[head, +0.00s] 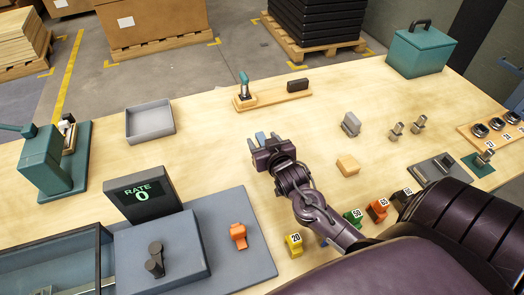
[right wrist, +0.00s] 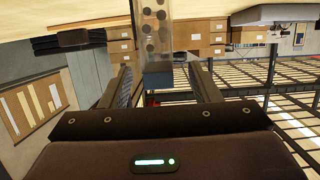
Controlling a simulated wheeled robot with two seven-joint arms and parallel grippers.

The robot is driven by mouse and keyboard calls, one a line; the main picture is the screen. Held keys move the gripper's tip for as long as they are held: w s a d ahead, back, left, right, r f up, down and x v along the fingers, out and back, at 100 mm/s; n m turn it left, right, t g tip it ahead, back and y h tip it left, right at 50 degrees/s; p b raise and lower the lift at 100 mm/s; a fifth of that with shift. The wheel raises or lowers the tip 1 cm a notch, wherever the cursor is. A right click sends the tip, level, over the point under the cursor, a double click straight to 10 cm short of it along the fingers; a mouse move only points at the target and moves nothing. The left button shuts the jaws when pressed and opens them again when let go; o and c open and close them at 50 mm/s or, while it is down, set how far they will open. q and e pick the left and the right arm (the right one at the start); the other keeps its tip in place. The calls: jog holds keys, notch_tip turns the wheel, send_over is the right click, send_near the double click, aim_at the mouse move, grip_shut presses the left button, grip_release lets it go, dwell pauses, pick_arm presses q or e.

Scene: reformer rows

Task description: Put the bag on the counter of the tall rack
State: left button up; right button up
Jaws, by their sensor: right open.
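My right gripper (head: 266,142) is over the middle of the wooden table, with its fingers apart. A clear bag with dark round spots and a blue end shows between the fingers in the right wrist view (right wrist: 157,40); a small blue part of it (head: 261,136) shows at the fingertips in the head view. The gripper hides the rest there. The fingers look to be on either side of the blue end, not closed on it. My left gripper is not in view.
A grey tray (head: 150,121), a wooden board with a teal-handled tool (head: 244,84) and a teal toolbox (head: 420,50) stand farther back. A grey block (head: 351,124) and a wooden block (head: 347,165) lie to the right. The display unit (head: 143,194) is at front left.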

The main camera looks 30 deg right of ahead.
jog(key=shift+w+d+f, duration=0.2)
jog(key=shift+w+f, duration=0.05)
jog(key=shift+w, duration=0.4)
grip_shut()
jog(key=shift+r, duration=0.15)
